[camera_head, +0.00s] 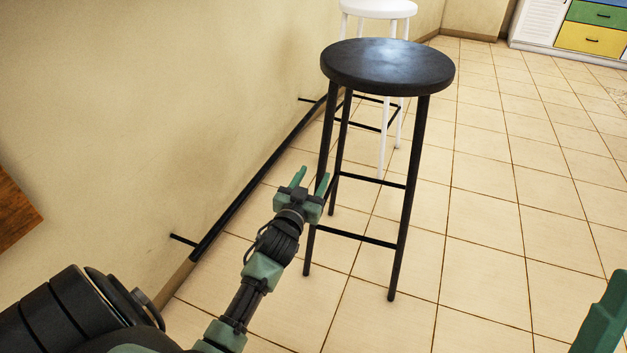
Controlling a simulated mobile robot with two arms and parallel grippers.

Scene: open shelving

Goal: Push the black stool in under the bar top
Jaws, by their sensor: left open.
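The black stool (388,68) stands upright on the tiled floor, right of the beige wall, with its round seat and legs in plain view. My left gripper (311,180) is open and empty, low beside the stool's left legs. Its right finger is close to a near left leg; I cannot tell whether it touches. A brown wooden piece (14,212) at the left edge may be part of the bar top; the rest is out of view. My right gripper is out of view; only a green part of mine shows at the lower right.
A black foot rail (262,176) runs low along the beige wall (150,110). A white stool (378,9) stands behind the black one. Coloured drawers (592,38) are at the far right. The tiled floor (500,200) right of the black stool is clear.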

